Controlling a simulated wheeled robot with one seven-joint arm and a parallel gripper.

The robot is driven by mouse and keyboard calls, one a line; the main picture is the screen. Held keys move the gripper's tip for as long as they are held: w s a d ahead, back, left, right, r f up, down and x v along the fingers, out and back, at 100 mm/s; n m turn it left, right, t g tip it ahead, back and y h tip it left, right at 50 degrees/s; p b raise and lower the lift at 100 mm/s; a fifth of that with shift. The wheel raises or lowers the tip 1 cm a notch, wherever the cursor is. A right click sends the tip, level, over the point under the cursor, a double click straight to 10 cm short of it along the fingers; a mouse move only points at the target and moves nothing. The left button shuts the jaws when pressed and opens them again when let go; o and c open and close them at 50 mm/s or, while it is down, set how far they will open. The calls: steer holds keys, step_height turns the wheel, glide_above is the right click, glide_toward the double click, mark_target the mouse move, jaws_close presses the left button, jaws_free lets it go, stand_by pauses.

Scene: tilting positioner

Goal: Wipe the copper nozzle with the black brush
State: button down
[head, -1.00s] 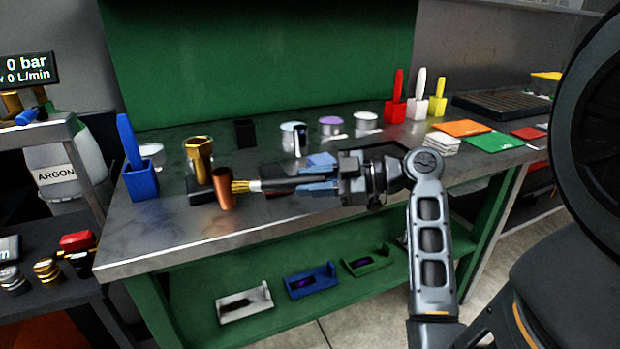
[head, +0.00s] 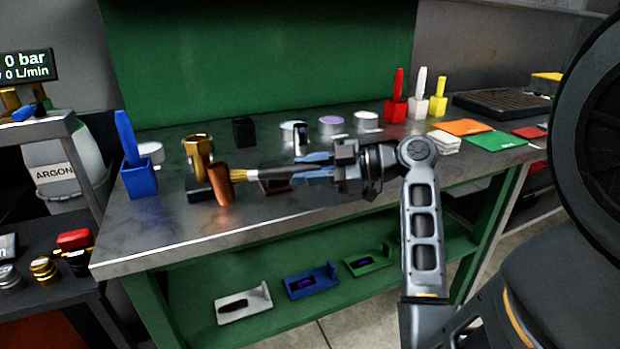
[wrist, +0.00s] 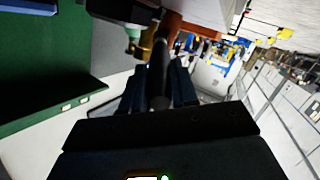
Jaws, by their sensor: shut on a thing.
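The copper nozzle (head: 221,189) stands near the front left of the bench, leaning slightly. My gripper (head: 316,167) is shut on the black brush (head: 276,172), which it holds about level above the bench. The brush's yellow bristles (head: 239,174) point left and meet the nozzle's right side near its upper part; whether they press on it is hard to tell. In the wrist view, the dark brush handle (wrist: 158,75) runs forward between my blue fingers. The bristle tip is unclear there.
A brass nozzle (head: 198,157) stands on a dark base just behind the copper one. A blue holder (head: 140,181) with a blue brush is at left. An empty-looking black holder (head: 244,131) and several round tins are behind. The bench front (head: 180,248) is clear.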

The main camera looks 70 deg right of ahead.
steer(key=shift+w+d, duration=0.1)
steer(key=a, duration=0.1)
steer(key=s+a, duration=0.1)
steer(key=a, duration=0.1)
steer(key=shift+s+a+b, duration=0.3)
steer(key=shift+s, duration=0.05)
stand_by(0.4)
steer(key=s+d, duration=0.2)
steer(key=s, duration=0.3)
steer(key=shift+s+d, duration=0.2)
steer(key=shift+d, duration=0.2)
steer(key=s, duration=0.1)
steer(key=s+d, duration=0.1)
steer(key=shift+s+d, duration=0.15)
steer(key=shift+s, duration=0.2)
stand_by(0.3)
steer(key=shift+w, duration=0.1)
stand_by(0.8)
